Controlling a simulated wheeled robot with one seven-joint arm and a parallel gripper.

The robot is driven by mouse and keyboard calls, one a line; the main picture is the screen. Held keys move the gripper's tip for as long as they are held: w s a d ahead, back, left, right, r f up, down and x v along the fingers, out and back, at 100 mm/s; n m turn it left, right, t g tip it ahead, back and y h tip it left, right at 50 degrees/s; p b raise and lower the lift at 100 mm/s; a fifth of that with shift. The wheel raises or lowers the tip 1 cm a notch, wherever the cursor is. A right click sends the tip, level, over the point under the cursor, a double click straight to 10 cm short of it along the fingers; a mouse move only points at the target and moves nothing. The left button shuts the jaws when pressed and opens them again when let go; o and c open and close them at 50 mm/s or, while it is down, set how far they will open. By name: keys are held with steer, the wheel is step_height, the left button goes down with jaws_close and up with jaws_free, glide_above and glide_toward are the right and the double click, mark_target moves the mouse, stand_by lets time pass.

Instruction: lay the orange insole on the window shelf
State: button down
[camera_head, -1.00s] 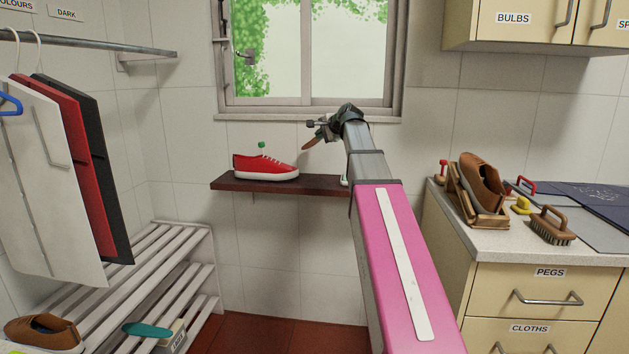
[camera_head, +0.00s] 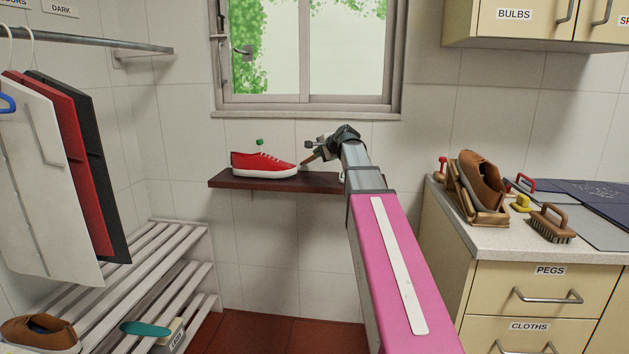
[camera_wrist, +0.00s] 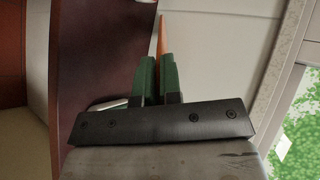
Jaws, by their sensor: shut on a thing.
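The orange insole (camera_wrist: 161,36) shows as a thin strip sticking out past the green fingers in the wrist view. My gripper (camera_wrist: 159,75) is shut on it. In the head view my gripper (camera_head: 311,157) is just above the window shelf, right of the red shoe; the insole there is small and mostly hidden. The window shelf (camera_head: 228,182) is a dark wooden board on the wall below the window. In the wrist view the shelf (camera_wrist: 95,45) lies to the left of the fingers. I cannot tell whether the insole touches it.
A red shoe (camera_head: 262,165) stands on the shelf's left part, with a small green thing (camera_head: 260,143) behind it. My arm hides the shelf's right end, where something pale shows. The window sill (camera_head: 300,115) is above. A counter (camera_head: 462,237) with a brown shoe is at right.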

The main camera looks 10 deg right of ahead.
steer(key=shift+f, duration=0.85)
steer(key=c, duration=1.4)
jaws_free()
steer(key=shift+c, duration=0.2)
steer(key=v, duration=0.8)
